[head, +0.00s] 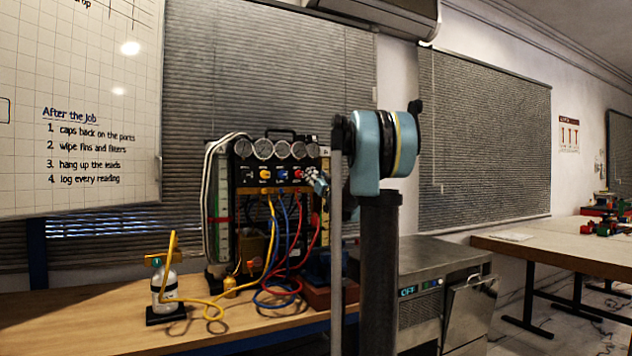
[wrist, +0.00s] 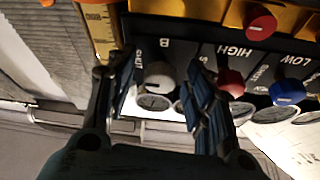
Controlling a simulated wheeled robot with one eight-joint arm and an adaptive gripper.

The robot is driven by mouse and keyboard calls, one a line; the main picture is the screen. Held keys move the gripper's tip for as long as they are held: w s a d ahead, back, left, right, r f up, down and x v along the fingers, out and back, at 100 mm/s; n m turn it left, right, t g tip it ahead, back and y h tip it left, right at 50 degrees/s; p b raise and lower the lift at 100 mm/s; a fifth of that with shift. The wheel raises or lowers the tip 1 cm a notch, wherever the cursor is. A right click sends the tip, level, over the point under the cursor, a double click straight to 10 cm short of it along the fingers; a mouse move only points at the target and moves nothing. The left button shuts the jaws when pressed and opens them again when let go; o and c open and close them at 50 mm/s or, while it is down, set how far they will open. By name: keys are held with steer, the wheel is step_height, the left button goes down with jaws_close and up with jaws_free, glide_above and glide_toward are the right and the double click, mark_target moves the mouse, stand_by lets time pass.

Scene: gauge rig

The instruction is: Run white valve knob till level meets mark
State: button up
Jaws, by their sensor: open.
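The white valve knob (wrist: 158,76) sits on the rig's black panel in the wrist view. My gripper (wrist: 165,92) is open, with one finger on each side of the knob; I cannot tell whether either touches it. In the head view my gripper (head: 318,183) is at the right end of the knob row and the white knob cannot be made out clearly. The gauge rig (head: 266,189) stands upright on the bench. A tall tube (head: 221,235) with a red band is on its left side. A yellow scale strip (wrist: 104,32) shows in the wrist view. The liquid level is too small to read.
A red knob (wrist: 231,82) and a blue knob (wrist: 287,92) sit right of the white one in the wrist view. Coloured hoses (head: 285,260) hang before the rig. A bottle (head: 164,288) stands on the wooden bench (head: 110,320), left of the rig.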

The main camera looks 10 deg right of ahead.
steer(key=c, duration=1.1)
steer(key=shift+o, duration=0.2)
steer(key=shift+n+y, duration=0.4)
steer(key=shift+n, duration=0.1)
steer(key=n+g+y, duration=0.2)
steer(key=n, duration=0.4)
steer(key=n+g+y, duration=0.2)
steer(key=n, duration=0.4)
steer(key=n+g+y, duration=0.1)
steer(key=n+y, duration=0.1)
steer(key=n, duration=0.3)
steer(key=shift+w+d+r+n+g, duration=0.1)
steer(key=shift+d+r+n+g, duration=0.05)
steer(key=shift+d+n+g, duration=0.25)
steer(key=n, duration=0.2)
steer(key=n+g, duration=0.1)
steer(key=n, duration=0.1)
steer(key=shift+a+g, duration=0.1)
steer(key=shift+g, duration=0.2)
steer(key=shift+n, duration=0.4)
